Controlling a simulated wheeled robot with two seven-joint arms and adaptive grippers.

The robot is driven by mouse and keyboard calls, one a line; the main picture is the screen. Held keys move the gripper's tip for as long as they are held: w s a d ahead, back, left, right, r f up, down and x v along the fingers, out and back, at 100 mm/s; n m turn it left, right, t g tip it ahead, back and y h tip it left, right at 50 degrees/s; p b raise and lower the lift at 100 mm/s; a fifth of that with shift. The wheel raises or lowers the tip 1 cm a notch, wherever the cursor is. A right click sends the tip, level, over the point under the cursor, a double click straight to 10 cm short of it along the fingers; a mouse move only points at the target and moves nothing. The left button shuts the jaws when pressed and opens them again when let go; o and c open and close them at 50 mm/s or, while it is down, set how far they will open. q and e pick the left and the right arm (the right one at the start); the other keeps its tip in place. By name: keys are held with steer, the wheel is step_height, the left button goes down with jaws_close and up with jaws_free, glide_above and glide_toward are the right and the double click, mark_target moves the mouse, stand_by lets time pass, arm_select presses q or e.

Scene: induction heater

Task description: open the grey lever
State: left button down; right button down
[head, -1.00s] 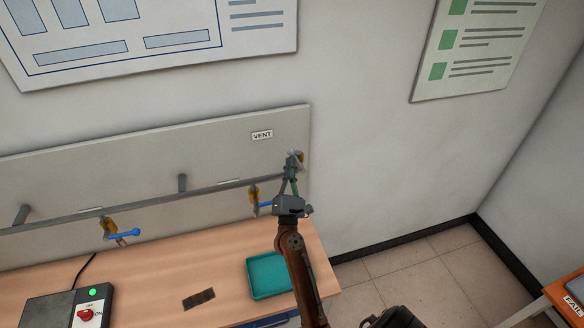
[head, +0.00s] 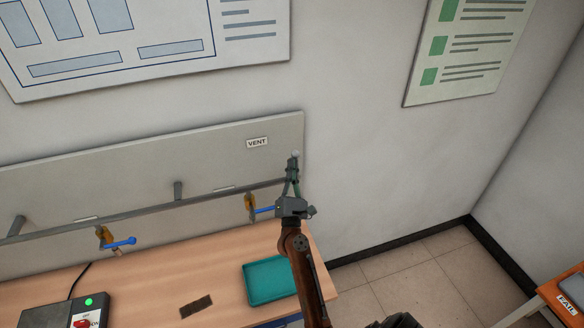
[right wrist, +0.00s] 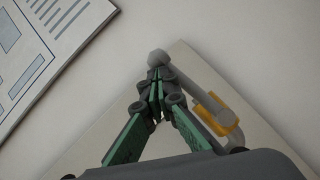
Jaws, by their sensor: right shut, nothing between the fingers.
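The grey lever (right wrist: 203,97) shows best in the right wrist view. It is a grey bar with a rounded knob at its upper left end, running down to a brass valve body (right wrist: 228,122). My right gripper (right wrist: 157,82) is shut and empty, its fingertips at the knob end, beside the bar. I cannot tell whether they touch it. In the head view my right gripper (head: 293,162) is at the right end of the panel, near the VENT label (head: 257,142), and hides most of the lever and its valve. My left gripper is not in view.
A grey pipe (head: 150,211) runs along the panel, with two blue-handled brass valves (head: 104,238) (head: 250,205). Below, the wooden table holds a teal tray (head: 270,279), a dark strip (head: 196,307) and a control box with a green light (head: 88,301). Open floor lies right of the table.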

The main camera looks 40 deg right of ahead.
steer(key=v, duration=1.2)
stand_by(0.5)
